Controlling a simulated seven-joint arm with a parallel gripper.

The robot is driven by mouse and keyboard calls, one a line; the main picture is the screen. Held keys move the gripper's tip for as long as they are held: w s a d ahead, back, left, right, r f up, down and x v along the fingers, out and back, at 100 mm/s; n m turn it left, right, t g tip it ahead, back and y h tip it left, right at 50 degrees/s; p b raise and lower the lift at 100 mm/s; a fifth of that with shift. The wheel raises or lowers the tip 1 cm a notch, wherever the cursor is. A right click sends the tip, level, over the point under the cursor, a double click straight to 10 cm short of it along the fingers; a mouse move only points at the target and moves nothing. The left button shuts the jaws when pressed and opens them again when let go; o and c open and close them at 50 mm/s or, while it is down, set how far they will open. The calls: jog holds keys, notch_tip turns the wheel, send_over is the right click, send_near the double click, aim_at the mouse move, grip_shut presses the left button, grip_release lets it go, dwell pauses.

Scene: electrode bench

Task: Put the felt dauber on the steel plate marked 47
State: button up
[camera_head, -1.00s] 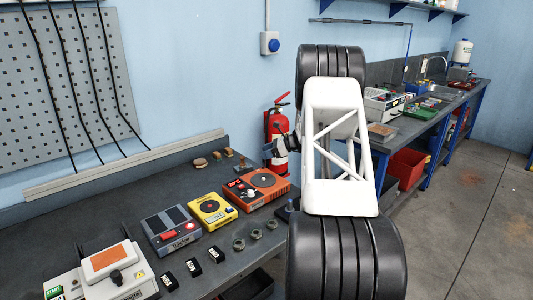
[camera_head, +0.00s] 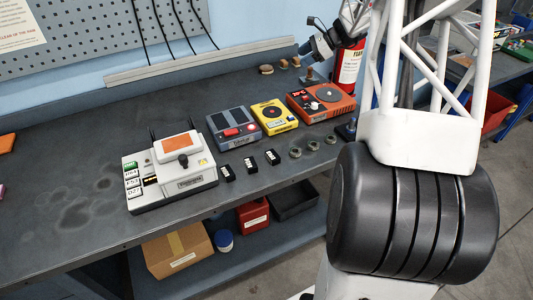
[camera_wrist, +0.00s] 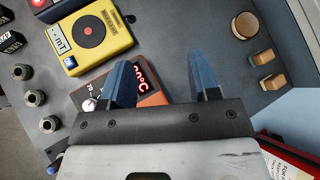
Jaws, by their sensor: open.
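Small wood-coloured pieces stand at the back of the bench; one (camera_head: 266,69) is low and rounded. In the wrist view they lie right of the fingers, including a rounded piece (camera_wrist: 246,25) and a tan block (camera_wrist: 263,57). I cannot tell which is the felt dauber. No plate marked 47 is readable. My gripper (camera_wrist: 160,72) is open and empty, its blue fingers apart over the bench by the orange device. In the head view my gripper (camera_head: 320,45) is near the wall, close to the wooden pieces and partly cut by the arm.
A white device (camera_head: 170,175), a grey device (camera_head: 233,130), a yellow device (camera_head: 273,117) and an orange device (camera_head: 320,102) line the bench. Small black labelled blocks (camera_head: 251,165) and round metal pieces (camera_head: 313,145) sit in front. A fire extinguisher (camera_head: 347,67) stands behind. The left bench is mostly clear.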

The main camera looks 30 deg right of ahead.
jog(key=s+a+r+n+g+h, duration=0.1)
jog(key=s+a+r+n, duration=0.2)
jog(key=s+a, duration=0.45)
jog(key=s+a+r+n+g+h, duration=0.2)
jog(key=s+a+r+n, duration=0.15)
jog(key=a, duration=0.65)
jog(key=s+a+r+n+g+h, duration=0.1)
jog(key=s+a+r+n, duration=0.2)
jog(key=s+a, duration=0.5)
jog(key=s+a+f+n+h, duration=0.1)
jog(key=s+a+n, duration=0.3)
jog(key=s, duration=0.4)
jog(key=s+a+f+n+h, duration=0.1)
jog(key=s+a+n+h, duration=0.1)
jog(key=s, duration=0.7)
jog(key=s+a+f+n+t+h, duration=0.1)
jog(key=s+a+n+h, duration=0.1)
jog(key=s+a+n, duration=0.3)
jog(key=shift+s+a+n, duration=0.35)
jog(key=shift+s+a, duration=0.2)
jog(key=shift+s, duration=1.25)
